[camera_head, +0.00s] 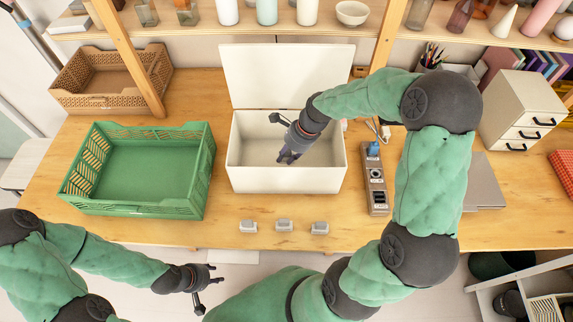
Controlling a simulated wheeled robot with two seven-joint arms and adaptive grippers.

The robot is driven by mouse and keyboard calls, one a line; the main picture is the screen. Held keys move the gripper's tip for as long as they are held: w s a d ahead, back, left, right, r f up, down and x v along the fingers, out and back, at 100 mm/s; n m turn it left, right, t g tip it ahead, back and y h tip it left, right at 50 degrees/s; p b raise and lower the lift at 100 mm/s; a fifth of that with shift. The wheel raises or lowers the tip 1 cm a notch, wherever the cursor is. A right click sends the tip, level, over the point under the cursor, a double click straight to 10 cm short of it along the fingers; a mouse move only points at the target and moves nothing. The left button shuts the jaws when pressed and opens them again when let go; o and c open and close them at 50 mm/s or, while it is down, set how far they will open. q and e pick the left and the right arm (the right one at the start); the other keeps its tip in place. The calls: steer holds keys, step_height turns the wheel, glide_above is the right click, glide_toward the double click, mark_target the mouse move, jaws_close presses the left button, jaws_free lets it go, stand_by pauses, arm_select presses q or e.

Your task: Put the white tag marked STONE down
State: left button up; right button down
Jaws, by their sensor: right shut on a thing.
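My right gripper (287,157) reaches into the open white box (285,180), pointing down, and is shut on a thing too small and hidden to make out. I cannot read any STONE marking in this view. Three small grey-white blocks (248,226) (284,225) (320,228) stand in a row on the table in front of the box; no lettering on them is legible. My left gripper (218,274) is in front of the table's front edge, its fingertips apart and nothing between them.
A green crate (140,209) stands empty left of the box, with a brown crate (78,99) behind it. The box's lid (285,75) stands raised. A power strip (376,185) lies to the right, near a white drawer unit (520,110). A shelf (250,28) runs above.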

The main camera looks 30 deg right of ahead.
step_height(320, 180, down, 5)
steer(key=shift+r+b, duration=0.1)
steer(key=shift+b, duration=0.8)
steer(key=shift+r, duration=0.1)
steer(key=c, duration=1)
jaws_free()
steer(key=shift+c, duration=0.2)
steer(key=p+v, duration=0.4)
steer(key=v, duration=0.8)
